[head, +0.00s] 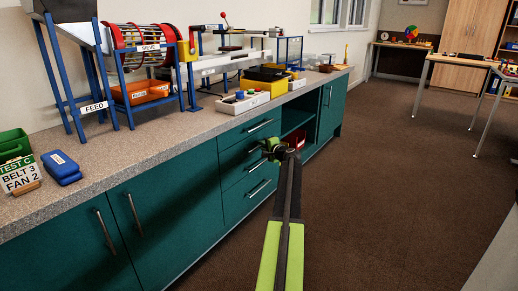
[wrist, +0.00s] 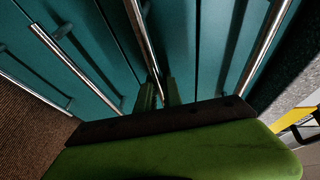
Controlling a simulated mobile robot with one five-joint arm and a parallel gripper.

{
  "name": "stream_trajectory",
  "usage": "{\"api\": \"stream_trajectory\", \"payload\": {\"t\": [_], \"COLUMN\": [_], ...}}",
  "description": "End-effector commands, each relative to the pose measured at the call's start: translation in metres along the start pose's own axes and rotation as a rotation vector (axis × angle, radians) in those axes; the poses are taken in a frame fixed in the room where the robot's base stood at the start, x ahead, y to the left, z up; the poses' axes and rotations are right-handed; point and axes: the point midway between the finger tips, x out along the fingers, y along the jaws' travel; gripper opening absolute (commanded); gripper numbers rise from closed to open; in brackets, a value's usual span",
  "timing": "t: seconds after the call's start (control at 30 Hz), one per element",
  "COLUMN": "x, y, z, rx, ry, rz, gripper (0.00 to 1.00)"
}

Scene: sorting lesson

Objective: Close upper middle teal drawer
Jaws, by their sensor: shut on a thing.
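The upper middle teal drawer (head: 236,158) is in the cabinet stack under the counter in the head view. Its front also shows in the wrist view (wrist: 180,40). My gripper (head: 274,149) is at the drawer stack, at the height of the second handle from the top. In the wrist view my gripper (wrist: 159,95) is shut around that drawer's metal bar handle (wrist: 148,45). The drawer front looks nearly flush with its neighbours, but I cannot tell whether a small gap remains. My arm and gripper cover part of the stack.
Other drawer handles run close by on both sides in the wrist view, one on the right (wrist: 268,40) and one on the left (wrist: 75,65). The countertop (head: 160,140) holds a blue box (head: 61,168) and a white tray (head: 243,103). Brown floor (head: 380,190) is clear at right.

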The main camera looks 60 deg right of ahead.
Motion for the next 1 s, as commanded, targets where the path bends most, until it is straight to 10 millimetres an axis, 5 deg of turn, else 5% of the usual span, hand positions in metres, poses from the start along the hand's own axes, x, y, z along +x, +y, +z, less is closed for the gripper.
{"api": "stream_trajectory", "payload": {"t": [0.23,0.27,0.33,0.57,1.0], "x": [0.001,0.001,0.000,-0.009,-0.125], "y": [0.000,0.000,0.000,0.000,-0.001], "z": [-0.004,-0.004,-0.005,-0.007,-0.007], "rx": [0.002,0.002,0.002,0.003,0.003], "ry": [0.002,0.002,0.002,0.004,0.011], "rz": [-0.001,-0.001,-0.001,-0.001,0.001], "gripper": [0.00,0.12,0.20,0.20,0.20]}}
